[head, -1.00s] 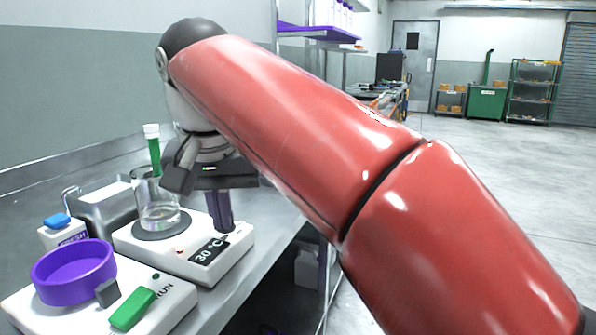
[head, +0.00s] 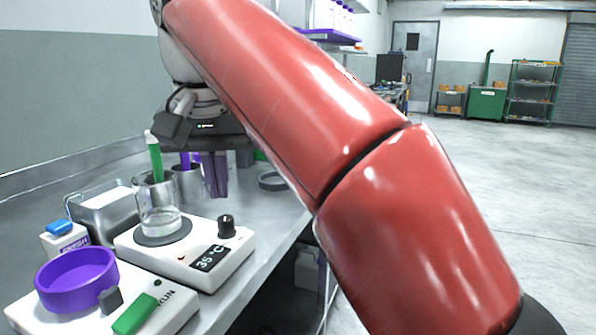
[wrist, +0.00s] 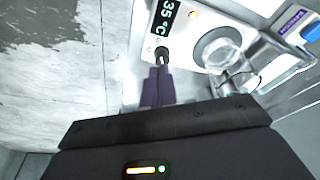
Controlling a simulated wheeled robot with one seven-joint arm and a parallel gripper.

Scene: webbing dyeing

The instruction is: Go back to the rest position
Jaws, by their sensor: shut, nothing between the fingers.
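My gripper (head: 217,190) is shut and empty, its dark purple fingers pointing down in the air above the far side of the hot plate. In the wrist view my gripper (wrist: 158,86) shows with its fingertips close to the black knob (wrist: 162,54) in the picture; it is apart from that knob (head: 227,226) in the head view. The white hot plate (head: 190,262) reads 35 °C. A glass beaker (head: 160,218) with a little clear liquid stands on its round plate. My red arm crosses the head view from lower right to upper left.
A purple dish (head: 75,280) sits on a white device with a green switch (head: 135,314) at front left. A dark ring (head: 271,181) lies beyond. Open floor is at right.

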